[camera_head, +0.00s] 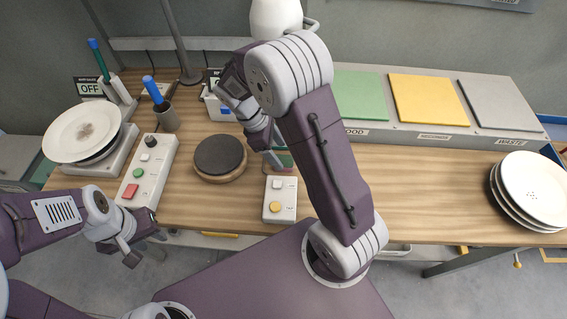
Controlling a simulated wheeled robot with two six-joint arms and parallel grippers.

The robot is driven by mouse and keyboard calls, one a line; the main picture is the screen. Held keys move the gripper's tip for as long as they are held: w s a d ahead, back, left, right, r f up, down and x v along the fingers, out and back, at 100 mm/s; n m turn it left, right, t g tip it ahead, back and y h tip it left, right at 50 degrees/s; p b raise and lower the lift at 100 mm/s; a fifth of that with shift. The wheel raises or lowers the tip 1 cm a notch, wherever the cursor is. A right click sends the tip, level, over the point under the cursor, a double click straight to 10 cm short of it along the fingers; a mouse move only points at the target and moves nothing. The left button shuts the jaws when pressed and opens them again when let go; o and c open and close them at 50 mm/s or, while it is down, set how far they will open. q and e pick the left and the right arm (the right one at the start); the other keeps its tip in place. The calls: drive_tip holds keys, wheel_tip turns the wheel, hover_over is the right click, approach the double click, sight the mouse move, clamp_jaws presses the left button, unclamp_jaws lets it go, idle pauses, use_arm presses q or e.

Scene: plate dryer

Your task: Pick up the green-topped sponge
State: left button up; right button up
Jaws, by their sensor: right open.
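The green-topped sponge (285,157) is on the wooden table (345,190) near its middle, just right of a round dark disc. Only a green patch with a reddish edge shows; my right arm and gripper hide much of it. My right gripper (271,152) is open, points down and is at the sponge's left side in the picture. I cannot tell whether it touches the sponge. My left gripper (136,249) is low at the left, in front of the table's front edge and away from the sponge. Its jaw state is unclear.
A dark round disc (220,153) and a small button box (280,200) are close to the sponge. A control panel (148,170), stacked plates (82,132) and a brush cup (166,119) stand left. More plates (534,188) are at right; coloured bins (428,99) line the back.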

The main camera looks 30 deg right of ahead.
sight(284, 160)
drive_tip(key=x, duration=0.5)
drive_tip(key=shift+f, duration=0.25)
drive_tip(key=c, duration=1.4)
drive_tip(key=shift+r, duration=0.15)
drive_tip(key=shift+w+r, duration=0.1)
drive_tip(key=shift+r, duration=0.25)
drive_tip(key=r, duration=0.2)
drive_tip(key=s+r, duration=0.1)
drive_tip(key=r, duration=0.1)
drive_tip(key=shift+s, duration=0.1)
drive_tip(key=s+r, duration=0.6)
drive_tip(key=s, duration=0.4)
drive_tip(key=shift+s+d, duration=0.3)
